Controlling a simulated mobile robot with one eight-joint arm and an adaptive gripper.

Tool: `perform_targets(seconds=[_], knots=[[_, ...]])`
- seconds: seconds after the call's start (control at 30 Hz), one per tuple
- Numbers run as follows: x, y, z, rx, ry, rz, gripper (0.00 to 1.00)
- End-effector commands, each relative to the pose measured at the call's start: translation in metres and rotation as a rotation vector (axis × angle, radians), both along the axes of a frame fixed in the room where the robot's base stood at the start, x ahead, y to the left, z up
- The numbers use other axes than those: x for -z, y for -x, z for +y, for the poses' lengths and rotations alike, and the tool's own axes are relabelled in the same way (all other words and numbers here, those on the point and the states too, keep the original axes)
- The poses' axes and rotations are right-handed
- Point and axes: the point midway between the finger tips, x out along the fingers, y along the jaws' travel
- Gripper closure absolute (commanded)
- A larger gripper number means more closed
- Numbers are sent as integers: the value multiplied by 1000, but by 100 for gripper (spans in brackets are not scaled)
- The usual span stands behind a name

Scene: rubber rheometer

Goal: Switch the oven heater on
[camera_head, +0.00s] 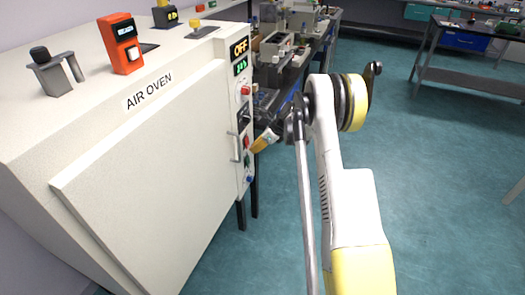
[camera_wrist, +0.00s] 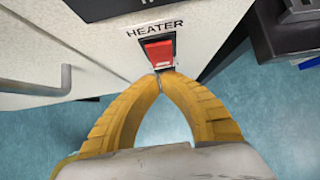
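The air oven (camera_head: 150,165) stands at the left in the head view, its door shut. Its upper display (camera_head: 239,47) reads OFF. The heater switch (camera_wrist: 159,50) is a red rocker under the HEATER label in the wrist view. It also shows as a small red patch on the oven's side strip in the head view (camera_head: 246,142). My gripper (camera_wrist: 164,72) has yellow fingers with their tips together, just at the lower edge of the switch. I cannot tell whether they touch it. It also shows beside the control strip in the head view (camera_head: 256,147).
The door handle (camera_wrist: 45,85) is left of the switch. More controls, including a red knob (camera_head: 245,90), line the strip. Small devices, such as an orange meter (camera_head: 121,43), sit on the oven top. A bench with instruments (camera_head: 285,50) stands behind.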

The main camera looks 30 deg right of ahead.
Motion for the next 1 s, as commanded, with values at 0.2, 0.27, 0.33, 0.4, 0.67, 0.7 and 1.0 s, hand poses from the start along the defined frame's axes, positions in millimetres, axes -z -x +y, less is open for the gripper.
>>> perform_targets(seconds=[0.2, 0.27, 0.33, 0.4, 0.67, 0.7, 1.0], knots=[[1, -5, 4, 0, 0, 0, 100], [0, -5, 4, 0, 0, 0, 100], [0, -5, 4, 0, 0, 0, 100], [0, -5, 4, 0, 0, 0, 100], [7, -14, 11, -1, 0, 0, 100], [6, -14, 11, -1, 0, 0, 100], [1, -14, 11, 0, 0, 0, 100]])
